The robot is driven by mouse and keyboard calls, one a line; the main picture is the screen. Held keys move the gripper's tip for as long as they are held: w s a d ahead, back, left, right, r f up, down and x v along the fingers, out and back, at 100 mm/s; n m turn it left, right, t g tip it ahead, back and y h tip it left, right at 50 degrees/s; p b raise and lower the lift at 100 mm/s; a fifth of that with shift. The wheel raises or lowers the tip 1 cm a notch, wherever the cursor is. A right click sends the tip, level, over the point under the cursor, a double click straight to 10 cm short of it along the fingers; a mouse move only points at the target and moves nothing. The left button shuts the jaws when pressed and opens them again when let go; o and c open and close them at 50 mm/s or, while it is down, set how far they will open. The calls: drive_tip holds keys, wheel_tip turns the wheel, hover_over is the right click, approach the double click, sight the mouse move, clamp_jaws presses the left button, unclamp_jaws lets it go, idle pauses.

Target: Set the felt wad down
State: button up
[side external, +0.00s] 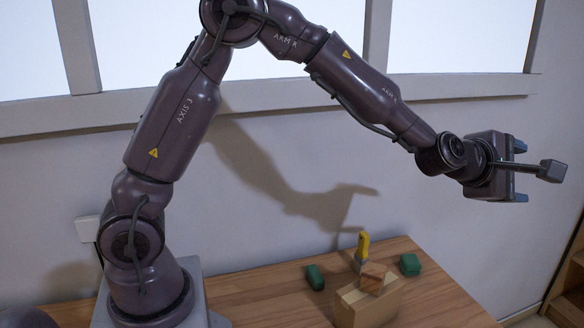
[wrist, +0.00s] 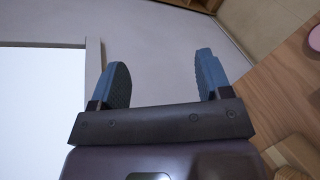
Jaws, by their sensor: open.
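My gripper (side external: 520,171) is open, with nothing between its fingers. It is raised well above the table, at the upper right by the wall. In the wrist view its two blue fingers (wrist: 163,70) stand apart, with only wall between them. Two small dark green pieces lie on the table, one on the left (side external: 315,277) and one on the right (side external: 410,265) of a wooden block. Either may be the felt wad; I cannot tell which. Neither touches my gripper.
The wooden block (side external: 368,304) carries a smaller striped wooden piece (side external: 372,278). A yellow-handled tool (side external: 363,247) stands upright behind it. The table (side external: 265,290) is bare at left. A pink round thing (wrist: 315,38) is cut off at the wrist view's edge. Shelves (side external: 570,290) stand right.

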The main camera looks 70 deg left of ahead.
drive_tip(key=s+a+r+m+g+h, duration=0.1)
drive_tip(key=s+r+m+g, duration=0.15)
drive_tip(key=s+m, duration=0.5)
drive_tip(key=s+a+r+m+g+h, duration=0.1)
drive_tip(key=s+r+m+g, duration=0.15)
drive_tip(key=s+m, duration=0.55)
drive_tip(key=s+a+f+m+g+y, duration=0.1)
drive_tip(key=s+a+m+g, duration=0.1)
drive_tip(key=s, duration=0.8)
drive_tip(key=s+a+f+m+g+y, duration=0.1)
drive_tip(key=s+a+m, duration=0.4)
drive_tip(key=s, duration=0.5)
drive_tip(key=shift+s+a+f+m+g, duration=0.2)
drive_tip(key=shift+f+m+g, duration=0.3)
drive_tip(key=shift+f+m, duration=0.25)
